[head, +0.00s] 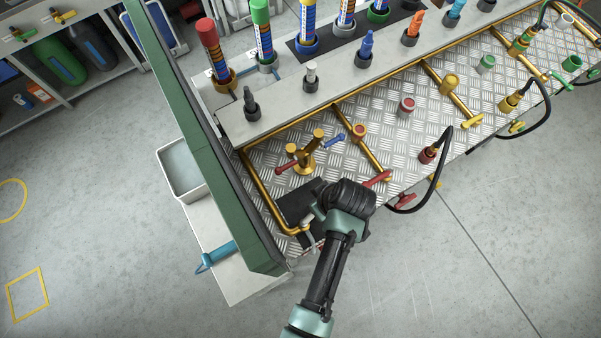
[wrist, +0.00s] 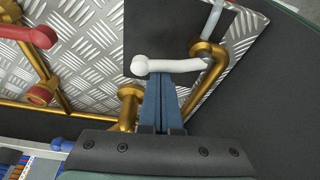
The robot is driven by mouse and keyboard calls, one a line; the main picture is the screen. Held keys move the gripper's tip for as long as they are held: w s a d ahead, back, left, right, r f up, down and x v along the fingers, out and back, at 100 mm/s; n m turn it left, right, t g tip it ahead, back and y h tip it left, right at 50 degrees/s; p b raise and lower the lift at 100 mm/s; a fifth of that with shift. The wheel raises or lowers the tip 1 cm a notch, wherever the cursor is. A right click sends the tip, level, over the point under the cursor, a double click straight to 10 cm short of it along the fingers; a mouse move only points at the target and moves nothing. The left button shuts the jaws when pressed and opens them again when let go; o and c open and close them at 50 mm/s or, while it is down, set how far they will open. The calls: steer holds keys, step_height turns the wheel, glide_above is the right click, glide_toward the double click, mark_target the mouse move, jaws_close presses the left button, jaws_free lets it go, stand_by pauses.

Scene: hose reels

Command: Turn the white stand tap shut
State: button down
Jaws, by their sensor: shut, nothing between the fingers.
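The white stand tap's lever (wrist: 175,66) lies roughly level across the wrist view, with a round knob at its left end. Its right end meets a brass pipe fitting (wrist: 208,55). My gripper (wrist: 163,80) is shut and empty. Its blue fingertips are right at the lever's near side, close to the knob; I cannot tell whether they touch it. In the head view my dark gripper body (head: 345,198) is over the near left corner of the bench and hides most of the tap.
A brass stand with red and blue levers (head: 304,160) rises just beyond my gripper. A red lever (head: 377,179) is close on its right. A green beam (head: 215,150) runs along the left. Brass pipes cross the tread-plate bench (head: 270,152). Open floor lies in front.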

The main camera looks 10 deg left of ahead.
steer(key=shift+s+d, duration=0.15)
steer(key=shift+d, duration=0.35)
stand_by(0.5)
steer(key=shift+a+f, duration=0.1)
steer(key=shift+a, duration=0.2)
steer(key=w+a, duration=0.2)
steer(key=shift+w+a, duration=0.1)
steer(key=shift+w, duration=0.2)
steer(key=b+v, duration=0.1)
steer(key=v, duration=0.8)
steer(key=shift+s+r+b, duration=0.2)
steer(key=shift+s+b, duration=0.05)
steer(key=shift+b, duration=0.1)
